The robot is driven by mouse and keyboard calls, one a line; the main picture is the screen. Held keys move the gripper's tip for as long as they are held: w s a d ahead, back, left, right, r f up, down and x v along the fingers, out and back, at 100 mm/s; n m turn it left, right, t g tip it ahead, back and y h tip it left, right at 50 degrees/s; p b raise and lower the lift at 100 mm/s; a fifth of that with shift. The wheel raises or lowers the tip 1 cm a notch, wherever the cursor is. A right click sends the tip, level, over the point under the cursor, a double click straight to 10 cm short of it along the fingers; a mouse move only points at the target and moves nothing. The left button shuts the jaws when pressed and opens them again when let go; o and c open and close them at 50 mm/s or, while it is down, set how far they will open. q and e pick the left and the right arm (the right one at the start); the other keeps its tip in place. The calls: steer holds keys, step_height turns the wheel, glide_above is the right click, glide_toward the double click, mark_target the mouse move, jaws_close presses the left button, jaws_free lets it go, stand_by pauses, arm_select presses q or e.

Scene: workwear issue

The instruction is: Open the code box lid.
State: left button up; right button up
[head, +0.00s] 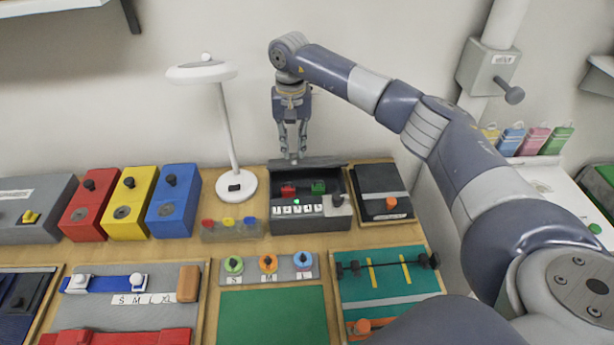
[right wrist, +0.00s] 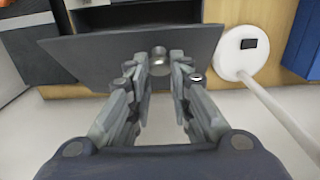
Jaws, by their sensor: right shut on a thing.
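The code box (head: 312,225) stands at the back of the table, a dark grey box with a green light, white number tiles, and a red and a green piece inside. Its dark lid (head: 318,162) is raised at the back edge, so the inside shows. My right gripper (head: 293,156) points down at the lid from behind the box. In the right wrist view the lid (right wrist: 95,55) is a flat dark plate with a round metal knob (right wrist: 159,57). My left gripper is not in view.
A white lamp (head: 236,186) stands left of the box, beside blue, yellow and red boxes. A black box with an orange knob (head: 383,193) sits close on the right. The wall is just behind. Mats and small panels fill the table front.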

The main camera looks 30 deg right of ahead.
steer(key=shift+w+d+r, duration=0.1)
steer(key=shift+w+d, duration=0.1)
steer(key=shift+w+d+r, duration=0.15)
steer(key=shift+w+r, duration=0.15)
steer(key=shift+w, duration=0.1)
steer(key=shift+w+d+r, duration=0.1)
steer(key=shift+w+d, duration=0.1)
steer(key=shift+w, duration=0.25)
